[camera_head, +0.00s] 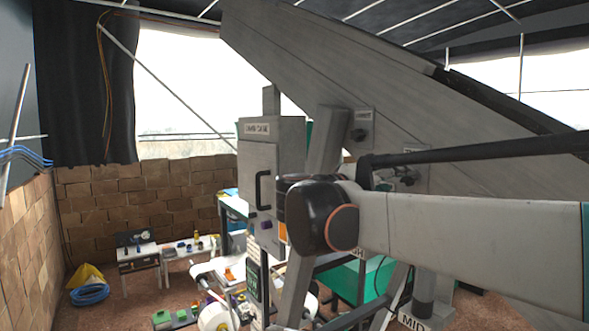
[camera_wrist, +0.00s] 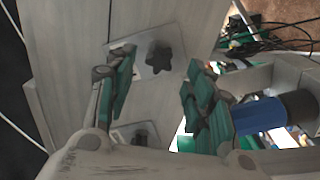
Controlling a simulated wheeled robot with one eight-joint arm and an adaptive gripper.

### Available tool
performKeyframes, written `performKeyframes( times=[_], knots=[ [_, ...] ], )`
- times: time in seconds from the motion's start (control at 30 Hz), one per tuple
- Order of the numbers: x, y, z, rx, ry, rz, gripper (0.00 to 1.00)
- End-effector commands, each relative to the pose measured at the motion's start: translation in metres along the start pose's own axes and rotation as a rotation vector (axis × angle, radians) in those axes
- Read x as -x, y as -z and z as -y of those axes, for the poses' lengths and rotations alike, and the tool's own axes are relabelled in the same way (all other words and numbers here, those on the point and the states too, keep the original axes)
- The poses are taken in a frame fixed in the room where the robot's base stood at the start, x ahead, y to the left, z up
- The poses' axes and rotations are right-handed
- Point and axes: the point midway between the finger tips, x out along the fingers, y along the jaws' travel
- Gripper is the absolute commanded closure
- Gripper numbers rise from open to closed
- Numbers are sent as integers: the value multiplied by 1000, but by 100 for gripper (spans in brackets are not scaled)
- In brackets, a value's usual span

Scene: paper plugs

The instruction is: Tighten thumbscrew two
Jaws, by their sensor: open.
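In the wrist view, a black star-shaped thumbscrew (camera_wrist: 159,56) stands on a light plate (camera_wrist: 130,52) fixed to a grey panel. My gripper (camera_wrist: 161,60) is open, its green-padded fingers to the left and right of this knob in the picture. I see no clear contact. A second plate (camera_wrist: 135,132) shows lower between the fingers, partly hidden by the gripper body. In the head view, dark knobs show on the sloping grey panel, one on a labelled plate (camera_head: 358,135) and another lower right (camera_head: 408,178). I cannot read which is number two. My gripper is not clearly visible there.
A grey cabinet (camera_head: 272,165) with a black handle stands left of my arm. White paper rolls (camera_head: 215,317) lie low in front. A blue cylinder (camera_wrist: 260,115) and dark cables (camera_wrist: 275,42) lie to the right in the wrist view. A brick wall (camera_head: 130,200) stands behind.

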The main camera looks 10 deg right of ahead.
Motion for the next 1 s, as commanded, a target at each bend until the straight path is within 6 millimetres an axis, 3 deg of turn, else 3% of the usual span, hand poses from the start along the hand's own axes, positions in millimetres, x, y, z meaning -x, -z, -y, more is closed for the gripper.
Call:
performKeyframes(
  times=[0.37,1.0],
  knots=[
    [5,-4,-2,41,2,-4,52],
    [5,-4,-2,832,1,-5,52]
  ],
)
